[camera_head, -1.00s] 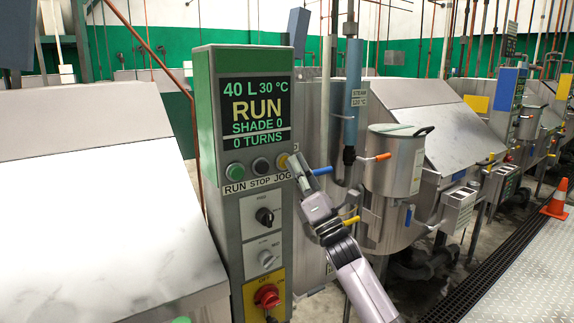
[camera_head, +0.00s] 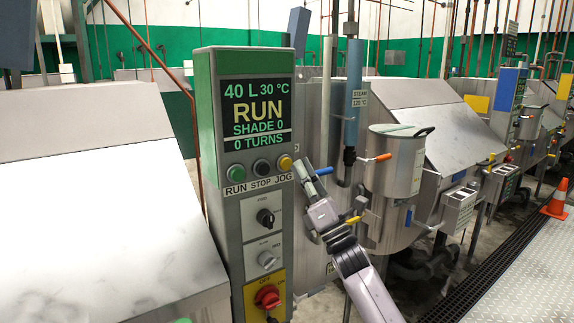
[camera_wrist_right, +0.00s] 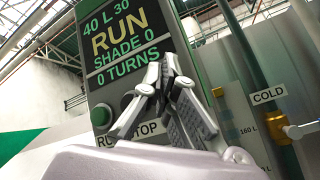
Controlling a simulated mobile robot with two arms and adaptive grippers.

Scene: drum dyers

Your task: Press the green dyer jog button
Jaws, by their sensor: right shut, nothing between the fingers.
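The green dyer's control panel (camera_head: 203,120) stands upright in the head view, with a dark display (camera_head: 256,115) reading 40 L, 30 °C, RUN, SHADE 0 and 0 TURNS. Below it sit a green RUN button (camera_head: 236,171), a dark STOP button (camera_head: 261,166) and a yellow JOG button (camera_head: 285,162). My right gripper (camera_head: 303,163) is shut and empty, its tips just right of the JOG button, with a small gap in the picture. In the right wrist view the shut fingers (camera_wrist_right: 167,75) cover the panel's right side; the green button (camera_wrist_right: 101,115) shows left of them. My left gripper is out of view.
Below the buttons are a black knob (camera_head: 265,217), a grey knob (camera_head: 266,258) and a red rotary switch (camera_head: 267,297). Right of the panel are a blue-handled valve (camera_head: 323,171), a blue steam pipe (camera_head: 353,95) and a steel pot (camera_head: 394,165). A large steel hood fills the left.

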